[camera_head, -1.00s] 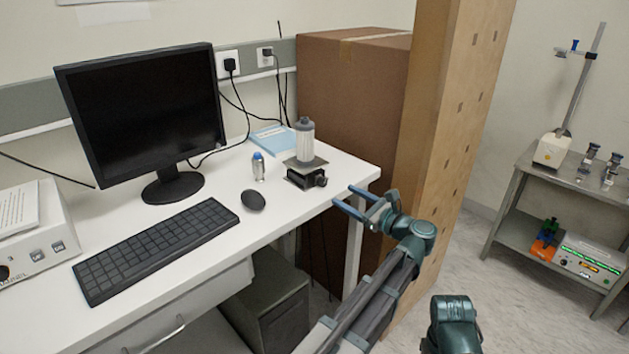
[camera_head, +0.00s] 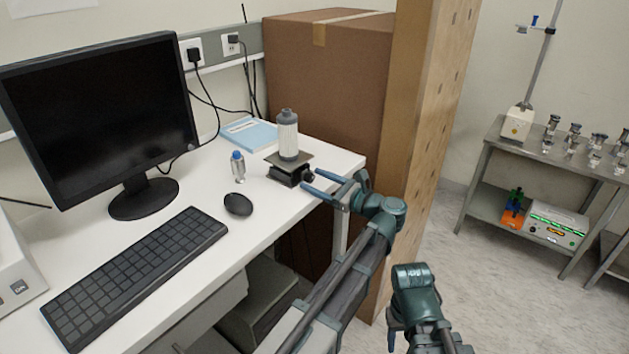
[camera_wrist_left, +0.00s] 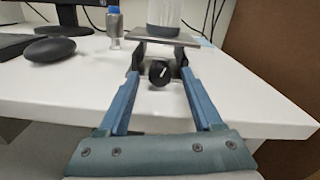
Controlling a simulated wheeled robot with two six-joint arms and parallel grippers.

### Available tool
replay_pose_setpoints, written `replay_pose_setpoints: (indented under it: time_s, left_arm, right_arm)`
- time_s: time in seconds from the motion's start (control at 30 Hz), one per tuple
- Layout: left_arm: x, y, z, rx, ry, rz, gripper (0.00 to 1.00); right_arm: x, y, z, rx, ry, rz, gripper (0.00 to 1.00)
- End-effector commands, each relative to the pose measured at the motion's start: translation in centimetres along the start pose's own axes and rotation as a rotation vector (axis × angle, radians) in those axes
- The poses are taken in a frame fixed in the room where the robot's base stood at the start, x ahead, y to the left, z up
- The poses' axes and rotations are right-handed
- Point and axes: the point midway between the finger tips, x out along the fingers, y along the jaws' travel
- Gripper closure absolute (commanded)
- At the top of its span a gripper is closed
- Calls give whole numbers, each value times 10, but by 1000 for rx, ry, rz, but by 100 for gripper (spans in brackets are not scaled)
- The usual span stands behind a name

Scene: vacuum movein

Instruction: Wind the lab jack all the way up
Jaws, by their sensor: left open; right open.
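The lab jack (camera_head: 289,170) stands near the right end of the white desk, its top plate a little above its base. A pale bottle with a grey cap (camera_head: 288,135) stands on the plate. The jack's black knob (camera_wrist_left: 159,73) faces my left wrist camera, its white mark tilted slightly right of upright. My left gripper (camera_head: 311,180) is open, with one fingertip on each side of the knob; gaps show in the wrist view, so neither finger appears to touch it. My right gripper (camera_head: 394,336) is low at the bottom of the head view, away from the desk, its fingers mostly hidden.
A small blue-capped bottle (camera_head: 238,167) and a mouse (camera_head: 238,204) are left of the jack. A keyboard (camera_head: 135,275), monitor (camera_head: 100,115) and blue booklet (camera_head: 249,133) share the desk (camera_head: 212,232). A large cardboard box (camera_head: 325,85) stands behind the desk's right end.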

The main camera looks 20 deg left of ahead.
Motion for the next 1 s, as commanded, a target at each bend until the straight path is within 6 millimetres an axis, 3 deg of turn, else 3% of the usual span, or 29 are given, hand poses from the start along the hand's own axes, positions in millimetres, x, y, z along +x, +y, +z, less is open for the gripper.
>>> replay_pose_setpoints:
  time_s: [0.07, 0.4, 0.63, 1.0]
  left_arm:
    - [0, 0, 0, 0, 0, 0, 39]
    - [0, 0, 0, 0, 0, 0, 100]
    - [0, 0, 0, 24, 0, 0, 100]
    - [0, 0, 0, 337, 0, 0, 100]
  right_arm:
    - [0, 0, 0, 0, 0, 0, 50]
    - [0, 0, 0, 0, 0, 0, 50]
    - [0, 0, 0, 0, 0, 0, 50]
    - [0, 0, 0, 0, 0, 0, 50]
